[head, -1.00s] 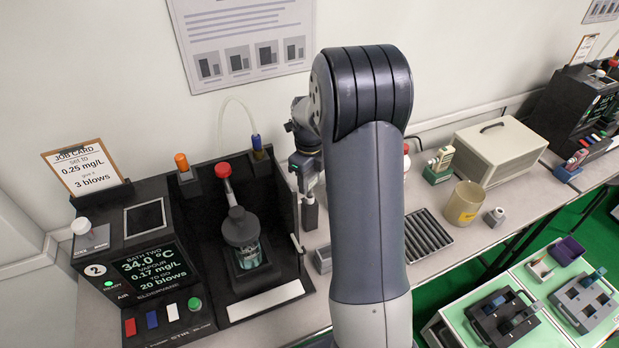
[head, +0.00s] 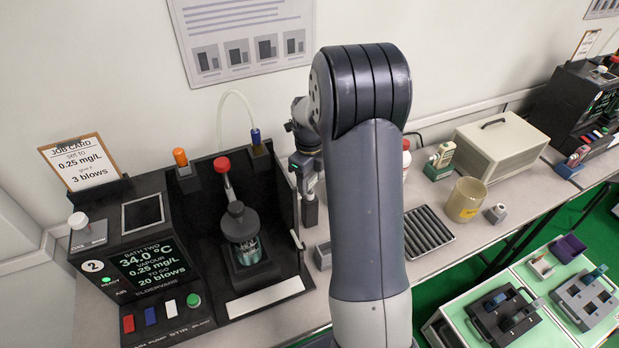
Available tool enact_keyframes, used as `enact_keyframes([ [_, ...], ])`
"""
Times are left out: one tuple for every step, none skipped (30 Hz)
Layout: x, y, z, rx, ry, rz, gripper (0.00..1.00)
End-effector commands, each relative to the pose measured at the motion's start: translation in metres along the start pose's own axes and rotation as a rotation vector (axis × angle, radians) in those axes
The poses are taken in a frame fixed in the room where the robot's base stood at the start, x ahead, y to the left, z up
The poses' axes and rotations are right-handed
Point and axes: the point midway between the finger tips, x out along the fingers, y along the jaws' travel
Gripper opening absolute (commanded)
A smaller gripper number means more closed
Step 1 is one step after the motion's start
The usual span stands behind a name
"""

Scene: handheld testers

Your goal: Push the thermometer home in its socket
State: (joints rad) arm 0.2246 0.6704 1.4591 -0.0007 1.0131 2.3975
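A red-capped pale stem (head: 225,175), which I take for the thermometer, stands tilted at the dark head of the glass jar (head: 243,238). How deep it sits in its socket is too small to tell. The jar stands in the black bath housing (head: 207,235). My gripper (head: 309,212) is partly hidden behind my arm, pointing down to the right of the housing's side wall, apart from the red cap. Its fingers are too small and covered to show whether they are open or hold anything.
An orange-capped piece (head: 181,160) and a blue hose fitting (head: 256,138) stand at the housing's back. The control panel (head: 155,262) reads 34.0 °C and 0.25 mg/L. A job card (head: 83,163) stands left. A ribbed tray (head: 427,232) and beige cup (head: 465,200) lie right.

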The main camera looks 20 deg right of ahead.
Motion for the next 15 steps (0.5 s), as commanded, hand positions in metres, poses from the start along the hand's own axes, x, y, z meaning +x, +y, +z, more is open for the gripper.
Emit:
enact_keyframes([
  [0.0000,0.0000,0.0000,0.000,0.000,0.000,0.53],
  [0.0000,0.0000,0.0000,0.000,0.000,0.000,0.56],
  [0.0000,0.0000,0.0000,0.000,0.000,0.000,0.59],
  [0.0000,0.0000,0.0000,0.000,0.000,0.000,0.62],
  [0.0000,0.0000,0.0000,0.000,0.000,0.000,0.64],
  [-0.0001,0.0000,0.0000,0.000,0.000,0.000,0.67],
  [-0.0001,0.0000,0.0000,0.000,0.000,0.000,0.68],
  [-0.0001,0.0000,0.0000,0.000,0.000,0.000,0.68],
  [-0.0001,0.0000,0.0000,0.000,0.000,0.000,0.68],
  [-0.0001,0.0000,0.0000,0.000,0.000,0.000,0.68],
  [-0.0002,0.0000,0.0001,0.000,0.000,0.000,0.68],
  [-0.0001,0.0000,0.0000,0.000,0.000,0.000,0.68],
  [-0.0005,0.0000,0.0001,0.000,0.000,0.000,0.68],
  [-0.0012,-0.0001,0.0001,0.000,0.000,0.000,0.68],
  [-0.0032,-0.0003,0.0003,0.000,-0.001,-0.001,0.68],
])
